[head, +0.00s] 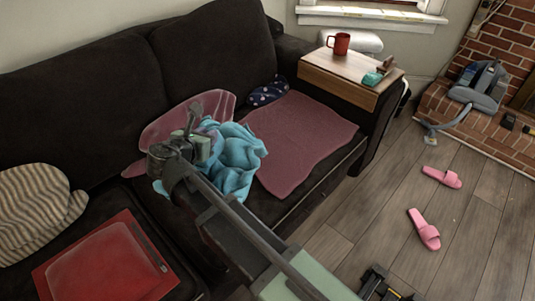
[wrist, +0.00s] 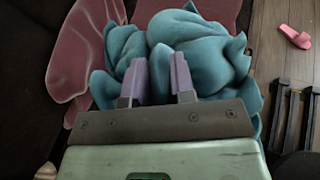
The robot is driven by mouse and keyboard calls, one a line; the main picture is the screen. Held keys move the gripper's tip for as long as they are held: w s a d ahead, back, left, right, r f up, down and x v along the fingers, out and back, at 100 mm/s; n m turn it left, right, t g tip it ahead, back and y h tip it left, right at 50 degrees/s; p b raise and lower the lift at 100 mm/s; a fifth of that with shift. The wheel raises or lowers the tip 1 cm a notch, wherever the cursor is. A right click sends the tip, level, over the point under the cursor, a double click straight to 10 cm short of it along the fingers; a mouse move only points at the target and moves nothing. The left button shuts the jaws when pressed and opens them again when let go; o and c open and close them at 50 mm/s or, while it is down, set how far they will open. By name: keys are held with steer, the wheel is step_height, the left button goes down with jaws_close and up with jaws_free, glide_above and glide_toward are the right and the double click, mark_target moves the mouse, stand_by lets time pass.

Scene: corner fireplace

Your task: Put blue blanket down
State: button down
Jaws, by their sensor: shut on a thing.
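The blue blanket (head: 237,156) is a crumpled bundle at my gripper, over the middle of the dark sofa. In the wrist view the blanket (wrist: 205,50) fills the space around and beyond the fingers. My gripper (wrist: 162,78) has two purple fingers pressed into the cloth and is shut on it, with folds bulging on both sides. In the head view my gripper (head: 207,140) is partly hidden by the blanket and my own wrist. I cannot tell whether the blanket's underside touches the seat.
A pink cloth (head: 298,139) lies flat on the seat to the right. A translucent pink item (head: 165,128) is behind the gripper. A red box (head: 105,265) and striped cushion (head: 38,208) sit left. A wooden armrest tray (head: 335,70) holds a red mug (head: 339,43). Pink slippers (head: 425,230) lie on the floor.

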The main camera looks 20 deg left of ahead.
step_height(320, 180, down, 20)
steer(key=b, duration=2)
steer(key=shift+f, duration=0.25)
steer(key=c, duration=1)
jaws_free()
steer(key=shift+r, duration=0.1)
steer(key=shift+o, duration=0.2)
steer(key=p+v, duration=0.4)
steer(key=v, duration=0.8)
steer(key=shift+p, duration=0.3)
steer(key=shift+d+r, duration=0.1)
steer(key=shift+d, duration=0.05)
